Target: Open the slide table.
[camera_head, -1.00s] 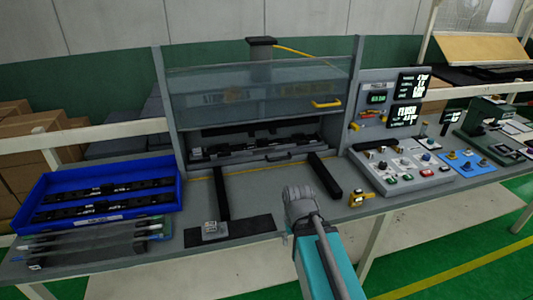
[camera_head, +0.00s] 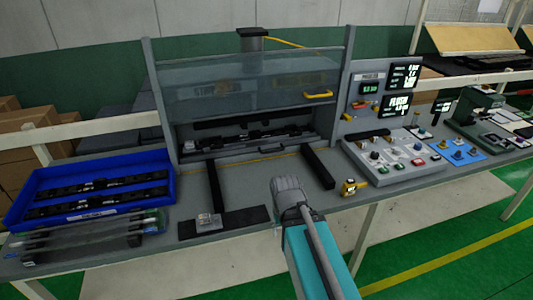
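The slide table (camera_head: 250,151) is a grey plate with a small dark handle on its front edge, at the base of the press station behind the bench front. It sits inside the station, with a dark trim strip (camera_head: 245,138) lying on it. Two black rails (camera_head: 318,168) run forward from it on the bench. My gripper (camera_head: 278,183) is at the end of my teal and grey arm, over the bench in front of the station and apart from the handle. Its fingers are small and seen from behind, so their opening is not clear.
A clear guard (camera_head: 240,95) with a yellow handle (camera_head: 318,94) is above the slide. A blue tray (camera_head: 50,181) of dark strips is at left. A control panel (camera_head: 385,172) and yellow tape measure (camera_head: 349,188) are at right. A metal block (camera_head: 207,221) lies on a black plate in front.

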